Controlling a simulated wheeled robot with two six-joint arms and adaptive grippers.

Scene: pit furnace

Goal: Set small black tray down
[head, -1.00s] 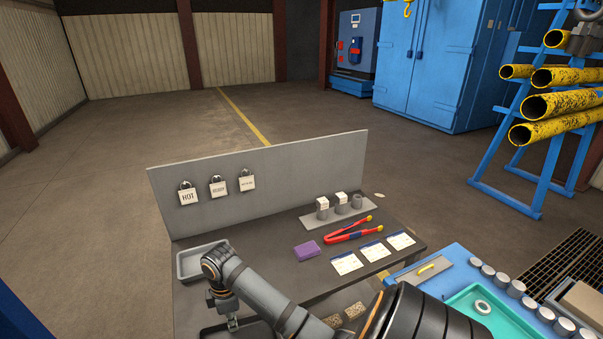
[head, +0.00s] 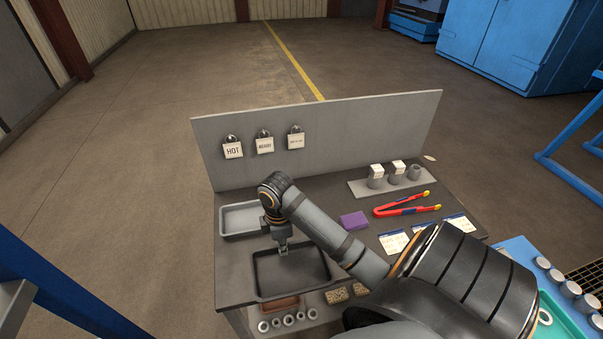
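The small black tray (head: 308,283) is a shallow, dark, empty tray at the front left of the dark workbench (head: 232,280). It looks level, and I cannot tell whether a small gap separates it from the bench top. My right gripper (head: 283,249) points down at the tray's back rim, with its narrow fingers close together on that rim. The fingertips are small in the picture, but they look shut on the rim. My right arm hides part of the bench to the right of the tray. My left gripper is not in view.
A grey tray (head: 235,221) lies just behind the black one. A purple block (head: 354,220), red tongs (head: 407,206) and white cards (head: 394,242) lie to the right. An upright grey panel (head: 350,135) with tagged padlocks closes the back. Rings (head: 288,320) sit on a lower shelf.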

